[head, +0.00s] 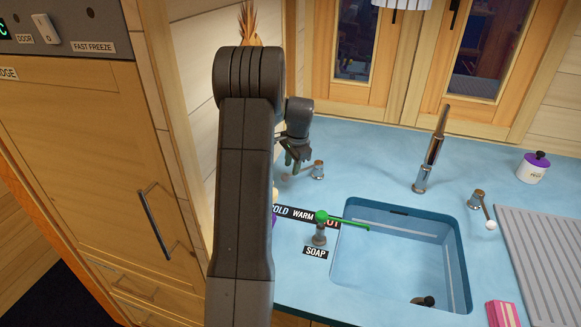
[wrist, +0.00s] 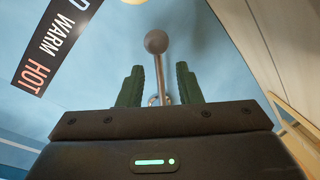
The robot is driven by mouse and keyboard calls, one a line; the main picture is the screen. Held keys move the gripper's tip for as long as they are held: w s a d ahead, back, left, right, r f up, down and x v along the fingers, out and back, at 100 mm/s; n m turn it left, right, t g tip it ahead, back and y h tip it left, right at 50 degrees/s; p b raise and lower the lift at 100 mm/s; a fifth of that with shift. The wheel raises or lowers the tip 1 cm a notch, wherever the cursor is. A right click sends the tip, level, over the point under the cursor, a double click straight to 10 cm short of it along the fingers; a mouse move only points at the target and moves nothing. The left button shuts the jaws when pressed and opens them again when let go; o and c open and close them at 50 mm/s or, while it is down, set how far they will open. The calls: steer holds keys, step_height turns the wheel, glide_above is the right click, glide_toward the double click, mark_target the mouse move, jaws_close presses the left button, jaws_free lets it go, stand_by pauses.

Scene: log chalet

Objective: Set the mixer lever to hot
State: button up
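The mixer lever (wrist: 157,70) is a thin metal rod with a grey ball end. In the wrist view it stands between the two green fingers of my gripper (wrist: 159,88), with a gap on each side. In the head view its metal post (head: 318,170) stands on the blue counter, and the lever points left toward my gripper (head: 292,157). My gripper is open around the rod. A COLD, WARM, HOT label strip (head: 304,216) lies in front; HOT, in red, also shows in the wrist view (wrist: 36,75). My arm hides part of the strip's left end.
A green-topped soap dispenser (head: 320,232) stands by the strip, its spout over the sink (head: 345,270). A tall faucet (head: 428,150), a second small lever (head: 478,198) and a purple-lidded jar (head: 534,168) stand right.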

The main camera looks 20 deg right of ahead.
steer(key=shift+w+f, duration=0.1)
steer(key=shift+f, duration=1.2)
jaws_close()
steer(key=shift+s+d+f+n+y+b, duration=0.15)
steer(key=shift+s+d+n+b, duration=0.1)
steer(key=shift+s+n, duration=0.25)
steer(key=shift+s+d+r+n+y+b, duration=0.1)
steer(key=shift+s+n+y+b, duration=0.1)
steer(key=shift+s+n, duration=0.25)
steer(key=s+d+n, duration=0.1)
steer(key=s+d+n+b, duration=0.1)
steer(key=s+n, duration=0.1)
steer(key=s+d+n, duration=0.1)
steer(key=n, duration=0.1)
steer(key=shift+s+d+f+g+y+b, duration=0.1)
steer(key=shift+s+d+g+y+b, duration=0.05)
steer(key=shift+g+y+b, duration=0.25)
steer(key=d+n, duration=0.2)
steer(key=s+d+n, duration=0.1)
steer(key=n, duration=0.1)
steer(key=s+d+n+g, duration=0.1)
steer(key=d+n, duration=0.1)
steer(key=shift+s+d+n+y, duration=0.2)
steer(key=shift+d+n+y, duration=0.05)
steer(key=shift+d, duration=0.05)
steer(key=shift+s+d+n+g+p, duration=0.1)
steer(key=shift+d+n+g+p, duration=0.25)
steer(key=shift+d+n, duration=1.05)
